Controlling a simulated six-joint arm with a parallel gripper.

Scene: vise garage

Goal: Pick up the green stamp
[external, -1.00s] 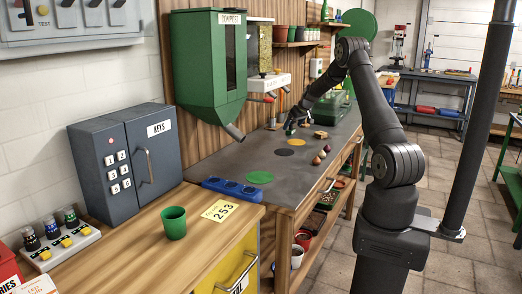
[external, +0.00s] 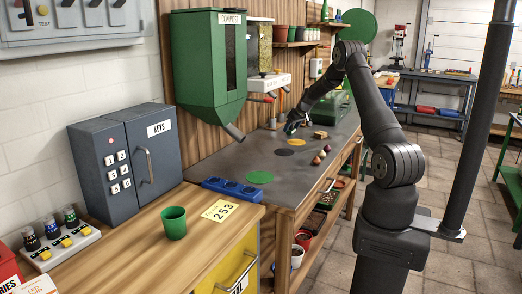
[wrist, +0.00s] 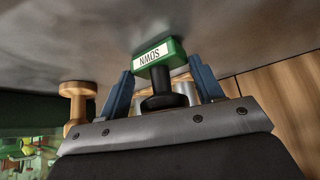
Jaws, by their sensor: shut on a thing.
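The green stamp (wrist: 158,57) has a green block with a white label and a black handle. In the wrist view it sits between the blue fingers of my gripper (wrist: 162,82), which is shut on it. The grey bench top shows behind the stamp; I cannot tell whether the stamp touches it. In the external view my gripper (external: 291,127) is low over the far part of the bench, and the stamp is too small there to make out clearly.
A wooden block-like thing (external: 320,134) stands right of my gripper. A wooden-handled thing (wrist: 77,100) shows at left in the wrist view. Round things (external: 322,154) lie near the bench edge. Orange, black and green (external: 259,177) discs mark the grey bench, whose middle is mostly clear.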

